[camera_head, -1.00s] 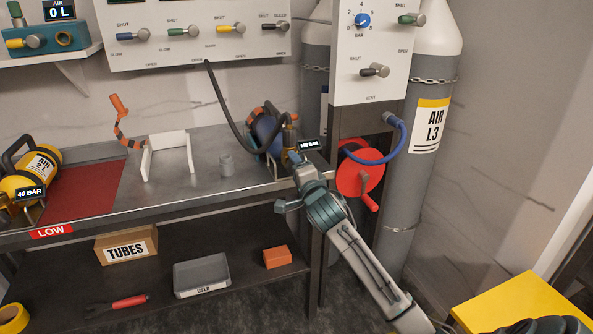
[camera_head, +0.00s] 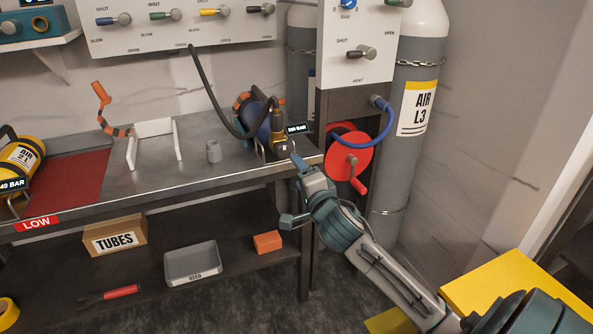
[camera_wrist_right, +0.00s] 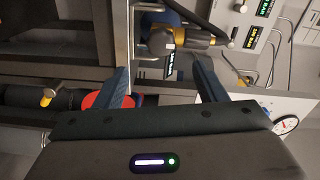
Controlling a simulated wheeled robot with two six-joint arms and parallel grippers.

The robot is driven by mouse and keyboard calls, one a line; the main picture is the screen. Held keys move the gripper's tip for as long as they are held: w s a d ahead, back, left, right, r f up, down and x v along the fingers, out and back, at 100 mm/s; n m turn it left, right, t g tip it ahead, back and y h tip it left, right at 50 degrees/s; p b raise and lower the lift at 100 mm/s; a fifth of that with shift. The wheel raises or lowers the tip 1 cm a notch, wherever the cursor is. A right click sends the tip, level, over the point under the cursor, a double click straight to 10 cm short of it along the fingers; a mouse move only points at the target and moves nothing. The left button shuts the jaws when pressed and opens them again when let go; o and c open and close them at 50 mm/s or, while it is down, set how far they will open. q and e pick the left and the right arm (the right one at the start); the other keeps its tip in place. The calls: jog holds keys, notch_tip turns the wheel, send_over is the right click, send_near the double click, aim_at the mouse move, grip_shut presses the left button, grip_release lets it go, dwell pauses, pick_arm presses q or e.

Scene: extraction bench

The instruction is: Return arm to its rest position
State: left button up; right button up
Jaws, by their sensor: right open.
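My right arm comes in from the lower right of the head view. Its gripper (camera_head: 290,192) hangs just in front of the bench's right front corner, with nothing held. In the right wrist view the two fingers of the right gripper (camera_wrist_right: 160,88) stand wide apart. Beyond them is the dark blue cylinder's brass valve (camera_wrist_right: 165,42), clear of the fingers. My left gripper is not in view.
A red hand-wheel (camera_head: 350,157) and a blue hose (camera_head: 360,137) are close behind the right gripper. The grey AIR L3 cylinder (camera_head: 400,175) stands behind. A yellow block (camera_head: 510,290) is at lower right. The shelf below holds a TUBES box (camera_head: 115,235) and a grey USED tray (camera_head: 192,263).

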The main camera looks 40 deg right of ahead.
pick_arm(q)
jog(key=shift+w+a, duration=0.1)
pick_arm(e)
jog(key=shift+f, duration=0.1)
dwell(0.3)
